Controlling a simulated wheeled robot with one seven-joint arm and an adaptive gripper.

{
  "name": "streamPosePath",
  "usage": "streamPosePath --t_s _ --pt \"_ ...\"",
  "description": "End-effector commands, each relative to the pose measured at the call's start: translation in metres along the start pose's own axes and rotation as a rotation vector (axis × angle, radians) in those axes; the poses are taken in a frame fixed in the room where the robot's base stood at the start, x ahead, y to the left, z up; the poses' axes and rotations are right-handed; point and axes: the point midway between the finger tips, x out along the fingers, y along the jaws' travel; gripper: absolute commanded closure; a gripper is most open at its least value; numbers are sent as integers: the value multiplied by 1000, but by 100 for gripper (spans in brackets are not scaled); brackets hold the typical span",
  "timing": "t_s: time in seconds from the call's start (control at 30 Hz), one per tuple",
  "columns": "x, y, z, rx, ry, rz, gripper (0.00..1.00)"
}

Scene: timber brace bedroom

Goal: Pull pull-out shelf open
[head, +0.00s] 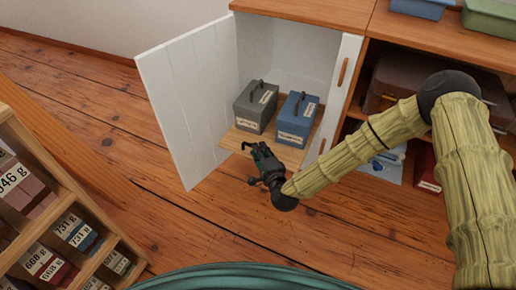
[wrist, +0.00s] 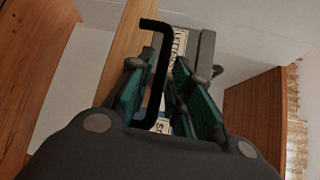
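The pull-out shelf (head: 232,138) is a light wood board low in the white-lined cabinet, with a grey box and a blue box on it. Its front edge (wrist: 122,50) shows in the wrist view with a black bar handle (wrist: 160,60) on it. My gripper (head: 249,149) is at the front of the shelf. In the wrist view its teal-padded fingers (wrist: 158,75) stand on either side of the handle, with a narrow gap visible beside the bar. They look open around it. Whether a pad touches the handle is hard to tell.
The white cabinet door (head: 188,105) stands open on the left; another white door (head: 342,85) with a wooden handle is on the right. A grey box (head: 252,108) and a blue box (head: 297,118) ride on the shelf. A wooden rack (head: 62,215) stands front left. Floor before the cabinet is clear.

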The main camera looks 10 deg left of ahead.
Motion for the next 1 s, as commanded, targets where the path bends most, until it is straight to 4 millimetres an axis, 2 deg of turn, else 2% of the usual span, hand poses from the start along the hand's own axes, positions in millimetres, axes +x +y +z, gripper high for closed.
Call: streamPosePath --t_s 0.3,0.5,0.7,1.0 --pt "-59 1 0 2 0 2 80" --pt "-86 1 0 1 -1 1 80" --pt "-98 1 0 0 0 1 80" --pt "-99 0 0 0 -1 1 80"
